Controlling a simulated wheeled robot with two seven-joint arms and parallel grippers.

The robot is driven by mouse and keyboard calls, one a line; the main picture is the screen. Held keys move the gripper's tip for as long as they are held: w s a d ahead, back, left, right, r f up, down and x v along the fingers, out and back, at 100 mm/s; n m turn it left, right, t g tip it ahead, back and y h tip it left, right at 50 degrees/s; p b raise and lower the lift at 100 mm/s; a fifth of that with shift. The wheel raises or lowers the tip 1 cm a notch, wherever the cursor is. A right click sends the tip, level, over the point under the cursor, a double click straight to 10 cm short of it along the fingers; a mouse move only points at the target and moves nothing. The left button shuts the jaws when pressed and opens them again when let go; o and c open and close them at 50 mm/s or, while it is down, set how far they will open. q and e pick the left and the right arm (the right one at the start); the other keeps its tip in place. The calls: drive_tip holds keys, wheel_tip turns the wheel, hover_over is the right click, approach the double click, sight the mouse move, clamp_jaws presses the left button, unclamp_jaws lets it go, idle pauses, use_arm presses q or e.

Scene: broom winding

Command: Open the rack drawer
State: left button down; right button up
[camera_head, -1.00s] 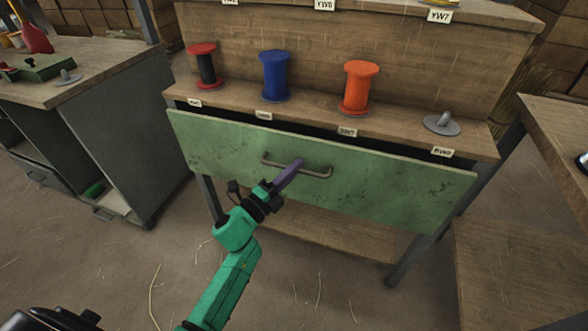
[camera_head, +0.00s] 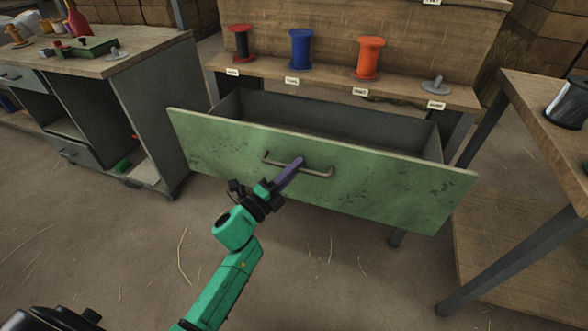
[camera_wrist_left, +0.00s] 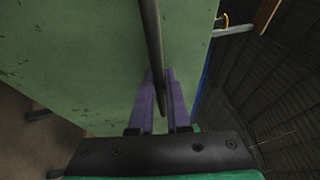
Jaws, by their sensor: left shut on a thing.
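The rack drawer (camera_head: 390,187) has a green, scuffed front and stands well out from the wooden rack. Its grey inside (camera_head: 330,118) shows behind the front and looks empty. A thin metal bar handle (camera_head: 318,173) runs across the middle of the front. My left gripper (camera_head: 294,168), with purple fingers, is shut on the handle near its middle. In the left wrist view the handle (camera_wrist_left: 151,45) passes between the two purple fingers (camera_wrist_left: 160,95), with the green front behind. My right gripper is not in view.
Black-red (camera_head: 241,42), blue (camera_head: 301,48) and orange (camera_head: 369,57) spools and an empty grey holder (camera_head: 435,86) stand on the rack shelf above. A cluttered workbench (camera_head: 130,61) is at left, a wooden table (camera_head: 545,110) at right. The floor before the drawer is bare apart from straw.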

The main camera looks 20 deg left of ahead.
use_arm(q)
drive_tip(key=shift+w, duration=0.1)
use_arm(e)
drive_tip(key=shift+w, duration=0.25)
use_arm(q)
drive_tip(key=c, duration=1.2)
unclamp_jaws()
drive_tip(key=shift+o, duration=0.2)
drive_tip(key=v, duration=1.4)
drive_tip(key=shift+s+f, duration=0.15)
drive_tip(key=shift+s, duration=0.1)
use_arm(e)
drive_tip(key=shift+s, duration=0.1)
use_arm(q)
drive_tip(key=shift+a, duration=0.1)
